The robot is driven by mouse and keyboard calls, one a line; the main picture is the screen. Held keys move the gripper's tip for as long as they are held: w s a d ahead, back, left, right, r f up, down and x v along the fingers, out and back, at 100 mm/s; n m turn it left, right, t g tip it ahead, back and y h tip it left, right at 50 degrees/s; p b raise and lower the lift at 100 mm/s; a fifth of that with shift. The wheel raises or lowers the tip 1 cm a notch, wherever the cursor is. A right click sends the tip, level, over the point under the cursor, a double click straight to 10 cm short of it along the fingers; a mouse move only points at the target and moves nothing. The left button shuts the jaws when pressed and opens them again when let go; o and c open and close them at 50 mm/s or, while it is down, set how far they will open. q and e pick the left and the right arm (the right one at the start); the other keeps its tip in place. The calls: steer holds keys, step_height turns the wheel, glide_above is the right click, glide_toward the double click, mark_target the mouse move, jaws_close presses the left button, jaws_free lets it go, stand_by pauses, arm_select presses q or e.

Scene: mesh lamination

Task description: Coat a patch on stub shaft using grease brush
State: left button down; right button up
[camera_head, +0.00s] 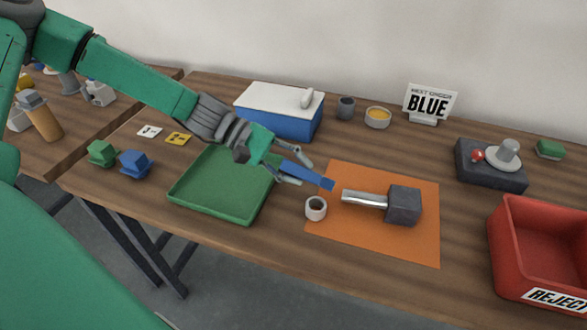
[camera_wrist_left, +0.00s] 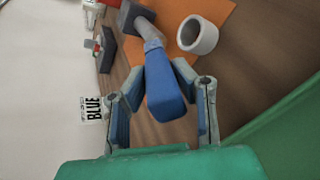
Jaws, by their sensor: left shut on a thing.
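The stub shaft (camera_head: 364,199) is a bright metal cylinder fixed to a dark grey block (camera_head: 403,205), lying on an orange mat (camera_head: 400,245). My left gripper (camera_head: 296,171) is shut on a blue-handled tool, which looks like the grease brush (camera_head: 313,177). The tool points right, its far end just left of the shaft's free end. In the left wrist view, the blue handle (camera_wrist_left: 162,85) lies between the fingers and its tip overlaps the shaft's end; I cannot tell whether they touch. The bristles are not clear. My right gripper is not in view.
A pale ring (camera_head: 316,209) stands at the mat's left edge. A green tray (camera_head: 215,205) lies under my left arm. A blue box (camera_head: 285,124), a grey cup (camera_head: 345,108) and a yellow-filled bowl (camera_head: 377,118) stand behind. A red reject bin (camera_head: 500,250) is at right.

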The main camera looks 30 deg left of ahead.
mark_target(306, 196)
arm_select(q)
steer(key=shift+w+d+b, duration=0.2)
steer(key=shift+d+b, duration=0.15)
steer(key=shift+d, duration=0.2)
steer(key=shift+w+d+b, duration=0.15)
steer(key=shift+d+b, duration=0.2)
steer(key=shift+d, duration=0.2)
stand_by(0.6)
step_height(306, 196, down, 4)
steer(key=b, duration=0.3)
steer(key=shift+a+f, duration=0.1)
steer(key=shift+a, duration=0.05)
steer(key=shift+s, duration=0.1)
steer(key=r+p, duration=0.3)
steer(key=r, duration=0.1)
steer(key=shift+a+r+p, duration=0.15)
steer(key=shift+a+p, duration=0.05)
steer(key=shift+p, duration=0.15)
